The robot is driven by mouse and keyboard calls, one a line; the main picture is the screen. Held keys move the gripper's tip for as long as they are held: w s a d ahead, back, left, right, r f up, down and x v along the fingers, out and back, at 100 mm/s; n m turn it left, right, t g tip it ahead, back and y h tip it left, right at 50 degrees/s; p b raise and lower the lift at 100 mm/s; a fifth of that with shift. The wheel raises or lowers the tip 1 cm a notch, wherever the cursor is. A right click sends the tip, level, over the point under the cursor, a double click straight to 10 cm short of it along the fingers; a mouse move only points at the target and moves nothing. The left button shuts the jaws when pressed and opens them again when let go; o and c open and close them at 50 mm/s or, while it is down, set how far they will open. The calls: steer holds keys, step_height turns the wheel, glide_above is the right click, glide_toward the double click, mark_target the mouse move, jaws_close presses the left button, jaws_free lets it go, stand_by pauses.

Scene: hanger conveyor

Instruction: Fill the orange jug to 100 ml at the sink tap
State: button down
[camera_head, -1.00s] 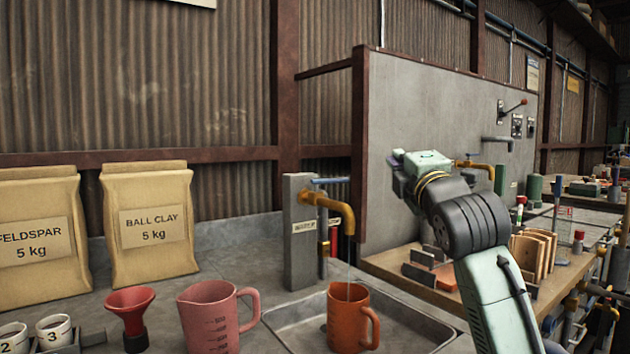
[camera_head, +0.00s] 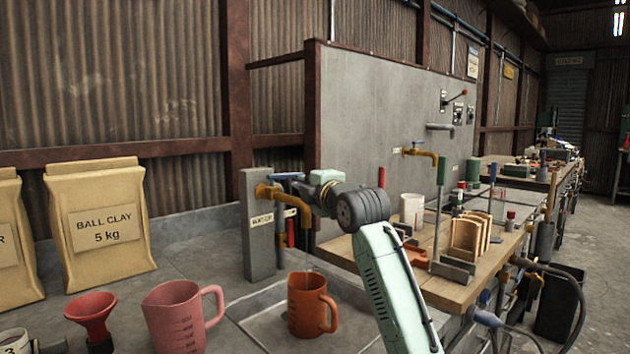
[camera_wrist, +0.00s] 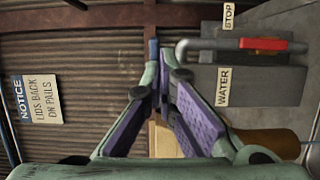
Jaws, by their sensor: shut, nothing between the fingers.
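The orange jug (camera_head: 304,310) stands upright in the sink (camera_head: 252,306) under the brass water tap (camera_head: 266,192). A thin pale stream hangs from the tap down to the jug's mouth. The water level inside is hidden. The tap's blue lever (camera_head: 288,176) shows on the grey post (camera_head: 258,240). My gripper (camera_wrist: 160,72) is shut and empty, its tips close to the blue lever (camera_wrist: 152,48) in the wrist view. I cannot tell whether they touch it. In the head view my wrist overlaps the tap's spout, and the fingertips are hard to make out.
A pink measuring jug (camera_head: 174,318) and a red funnel (camera_head: 90,312) stand left of the sink. A ball clay bag (camera_head: 100,225) is behind them. A wooden bench (camera_head: 440,288) with tools lies right. A red handle (camera_wrist: 262,44) is beside the STOP label in the wrist view.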

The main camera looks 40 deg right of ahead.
steer(key=shift+x, duration=1.3)
steer(key=shift+r+p, duration=0.1)
steer(key=shift+p, duration=0.25)
steer(key=shift+w+d+n+t+y+p, duration=0.1)
steer(key=shift+w+d+n+y+p, duration=0.25)
steer(key=shift+y+p, duration=0.35)
steer(key=shift+w+d+n+t+y+p, duration=0.15)
steer(key=shift+w+n+y+p, duration=0.15)
steer(key=shift+n+y+p, duration=0.35)
steer(key=shift+w+d+n+t+y+p, duration=0.1)
steer(key=shift+w+d+n+y+p, duration=0.25)
steer(key=shift+y+p, duration=0.4)
steer(key=shift+s+a, duration=0.1)
steer(key=shift+a, duration=0.05)
